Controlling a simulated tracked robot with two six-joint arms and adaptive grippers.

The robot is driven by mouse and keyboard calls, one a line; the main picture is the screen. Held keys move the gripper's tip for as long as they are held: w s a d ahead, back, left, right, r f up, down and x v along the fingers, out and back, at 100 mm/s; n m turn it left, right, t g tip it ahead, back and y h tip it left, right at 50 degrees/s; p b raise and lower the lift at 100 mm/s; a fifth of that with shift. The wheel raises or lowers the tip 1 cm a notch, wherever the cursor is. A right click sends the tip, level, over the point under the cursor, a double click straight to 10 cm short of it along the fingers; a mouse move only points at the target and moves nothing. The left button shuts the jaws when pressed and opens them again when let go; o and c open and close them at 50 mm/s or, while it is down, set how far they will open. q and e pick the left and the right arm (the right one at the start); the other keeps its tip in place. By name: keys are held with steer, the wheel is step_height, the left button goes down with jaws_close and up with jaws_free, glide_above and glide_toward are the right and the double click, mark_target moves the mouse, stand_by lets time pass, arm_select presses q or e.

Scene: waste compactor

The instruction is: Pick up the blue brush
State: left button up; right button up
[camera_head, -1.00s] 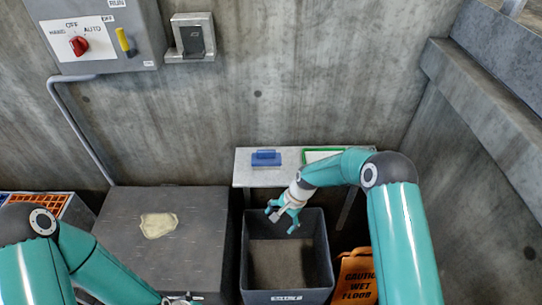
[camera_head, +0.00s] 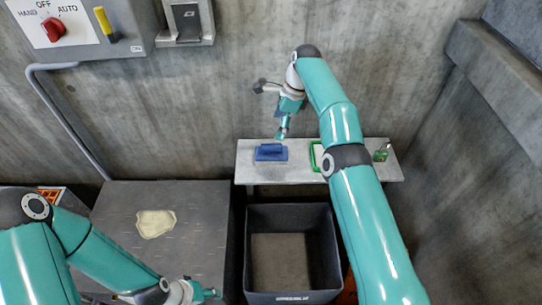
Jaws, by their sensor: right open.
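The blue brush (camera_head: 270,153) lies on the left part of a grey shelf (camera_head: 245,173) against the back wall. My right gripper (camera_head: 281,134) is above the shelf, just above and slightly right of the brush, pointing down. It is open and holds nothing; whether it touches the brush cannot be told. My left gripper (camera_head: 212,294) is low in the picture, over the front right corner of the grey box, far from the brush. Its fingers are too small and partly cut off to show their state.
A green-rimmed item (camera_head: 316,155) lies on the shelf, partly hidden by my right arm, with a small green object (camera_head: 381,153) at right. An open dark bin (camera_head: 329,245) stands below. A grey box (camera_head: 110,225) bears a pale cloth (camera_head: 155,223). A control panel hangs upper left.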

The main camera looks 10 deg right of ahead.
mark_target(269, 153)
steer(key=b+x, duration=0.1)
steer(key=x, duration=0.7)
steer(key=shift+s+d+f, duration=0.1)
steer(key=shift+d, duration=0.05)
steer(key=shift+x, duration=2.6)
steer(key=shift+s, duration=0.2)
steer(key=shift+c, duration=0.3)
steer(key=c, duration=1.3)
